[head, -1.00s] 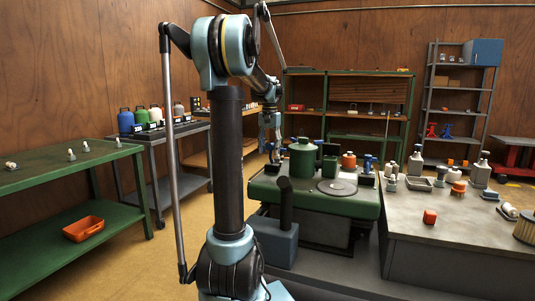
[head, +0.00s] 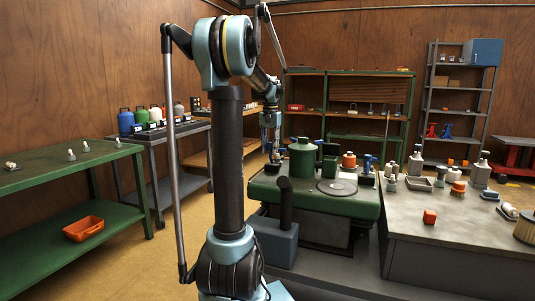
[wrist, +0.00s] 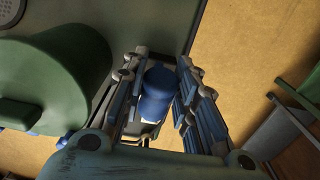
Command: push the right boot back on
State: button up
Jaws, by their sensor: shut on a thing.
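A blue cylindrical boot (wrist: 157,88) shows in the wrist view between the blue-padded fingers of my gripper (wrist: 160,98). My gripper is shut on it, with a finger on each side. The boot's lower end and what lies under it are partly hidden. In the head view my gripper (head: 271,145) is at the left end of the green mower (head: 318,205), beside a green domed housing (head: 302,158). The boot is too small there to make out clearly. Another blue part (head: 367,163) stands at the right of the mower.
The domed housing (wrist: 50,80) is close to the left of my fingers in the wrist view. A grey bench (head: 455,230) with bottles and small parts stands right of the mower. A green table (head: 60,165) is at left. Tan floor is open between.

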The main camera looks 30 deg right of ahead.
jog(key=shift+w+d+r, duration=0.3)
jog(key=shift+w+d, duration=1.25)
jog(key=shift+d, duration=0.1)
jog(key=shift+w+d+f, duration=0.25)
jog(key=shift+w+d, duration=0.2)
jog(key=shift+d, duration=0.05)
jog(key=shift+w+d+f, duration=0.2)
jog(key=shift+w+d, duration=0.25)
jog(key=shift+w+d+f, duration=0.65)
jog(key=shift+d+f, duration=0.1)
jog(key=shift+w+d+f, duration=0.25)
jog(key=shift+d+f, duration=0.05)
jog(key=shift+f, duration=0.2)
jog(key=shift+w+d+f, duration=0.25)
jog(key=shift+f, duration=0.2)
jog(key=shift+c, duration=0.2)
